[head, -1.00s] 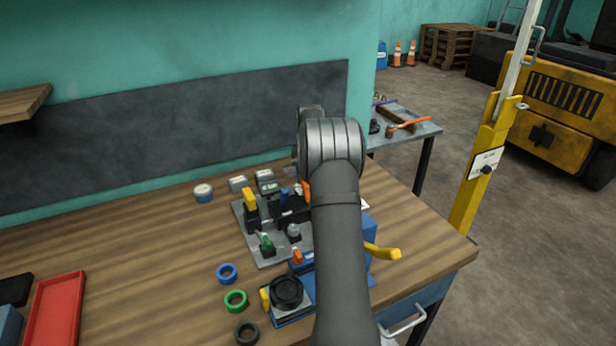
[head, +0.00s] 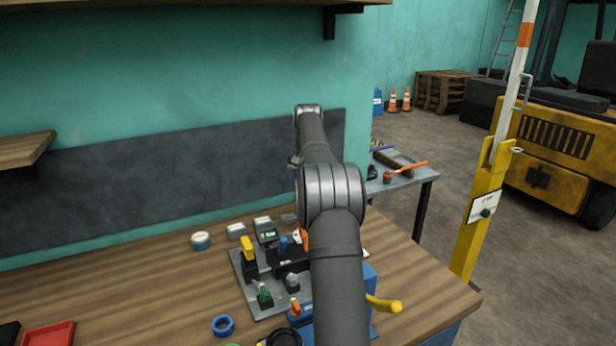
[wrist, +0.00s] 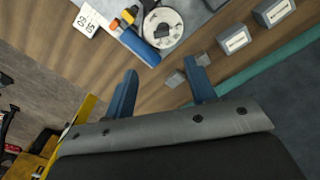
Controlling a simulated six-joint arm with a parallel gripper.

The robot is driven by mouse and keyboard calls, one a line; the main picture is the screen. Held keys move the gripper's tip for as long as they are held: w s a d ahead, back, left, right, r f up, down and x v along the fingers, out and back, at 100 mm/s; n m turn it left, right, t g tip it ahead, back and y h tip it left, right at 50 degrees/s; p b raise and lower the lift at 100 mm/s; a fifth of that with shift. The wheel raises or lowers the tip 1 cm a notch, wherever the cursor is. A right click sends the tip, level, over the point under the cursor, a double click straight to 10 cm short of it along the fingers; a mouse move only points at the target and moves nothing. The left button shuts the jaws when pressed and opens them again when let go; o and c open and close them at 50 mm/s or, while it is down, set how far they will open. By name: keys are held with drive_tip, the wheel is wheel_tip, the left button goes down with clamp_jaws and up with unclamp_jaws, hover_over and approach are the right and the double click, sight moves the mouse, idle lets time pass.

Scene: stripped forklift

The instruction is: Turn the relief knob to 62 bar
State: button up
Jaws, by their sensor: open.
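In the head view the grey plate (head: 272,307) carries yellow, green, blue and orange controls. My arm hides the plate's right part and my gripper there.
A white card (wrist: 87,20) with dark figures lies beside the plate. A blue ring (head: 223,326) and red tray (head: 49,338) lie in front. The left tabletop is mostly clear.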

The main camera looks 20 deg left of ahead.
wheel_tip(320, 180, up, 3)
drive_tip(key=shift+r, duration=0.1)
idle(0.6)
wheel_tip(320, 180, down, 17)
drive_tip(key=shift+a+f, duration=0.1)
drive_tip(key=shift+f, duration=0.05)
idle(0.4)
